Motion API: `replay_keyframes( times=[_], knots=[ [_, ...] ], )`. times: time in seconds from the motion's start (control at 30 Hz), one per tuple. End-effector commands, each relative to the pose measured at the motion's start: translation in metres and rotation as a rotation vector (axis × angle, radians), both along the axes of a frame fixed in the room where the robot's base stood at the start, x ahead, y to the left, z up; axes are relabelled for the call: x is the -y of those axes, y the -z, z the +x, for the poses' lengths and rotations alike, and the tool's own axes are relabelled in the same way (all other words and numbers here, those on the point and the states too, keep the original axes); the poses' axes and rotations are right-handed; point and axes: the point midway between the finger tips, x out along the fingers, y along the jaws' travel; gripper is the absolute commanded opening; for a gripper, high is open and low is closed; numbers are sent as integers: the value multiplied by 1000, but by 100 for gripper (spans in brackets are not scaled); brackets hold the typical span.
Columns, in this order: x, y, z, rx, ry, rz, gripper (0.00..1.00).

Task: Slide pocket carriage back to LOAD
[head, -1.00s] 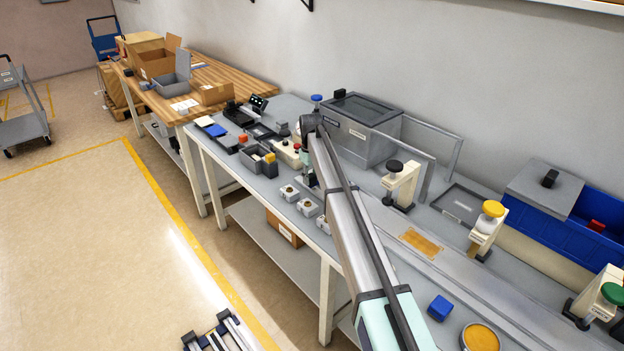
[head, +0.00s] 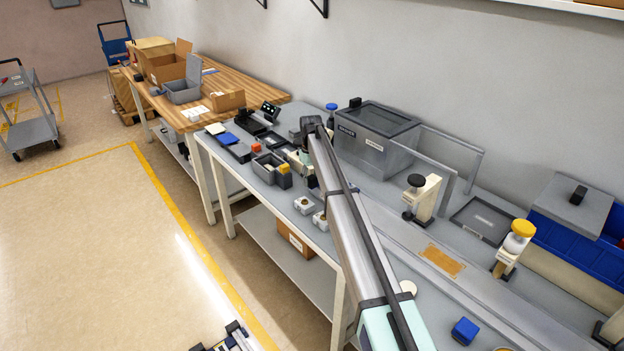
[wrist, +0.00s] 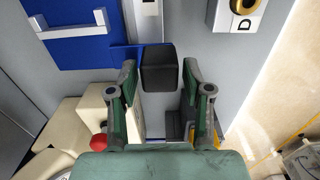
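In the wrist view a black block-like knob (wrist: 159,69) sits between the fingertips of my gripper (wrist: 159,78). The fingers are apart, with a visible gap on each side of the knob. A silver metal strip (wrist: 149,25) lies just beyond the knob, beside a blue panel (wrist: 75,40) with a pale bar handle. I cannot tell for sure which part is the pocket carriage, and no LOAD mark is readable. In the head view my arm hides most of the gripper and the knob.
A cream box with a red button (wrist: 98,141) is close on the left in the wrist view. A fixture marked D (wrist: 239,14) is at upper right. In the head view, grey bins (head: 270,168), a lidded grey box (head: 374,130) and clamp-like stations (head: 422,198) crowd the bench.

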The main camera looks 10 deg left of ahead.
Motion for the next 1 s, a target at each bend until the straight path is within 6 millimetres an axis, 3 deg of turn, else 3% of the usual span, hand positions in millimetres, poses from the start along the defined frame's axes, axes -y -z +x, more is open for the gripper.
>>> replay_keyframes(
  times=[0.3,0.47,1.0],
  knots=[
    [1,0,-1,-3,0,-2,60],
    [1,-10,-1,-1,0,-2,60],
    [1,-102,0,-1,0,-1,60]
  ],
)
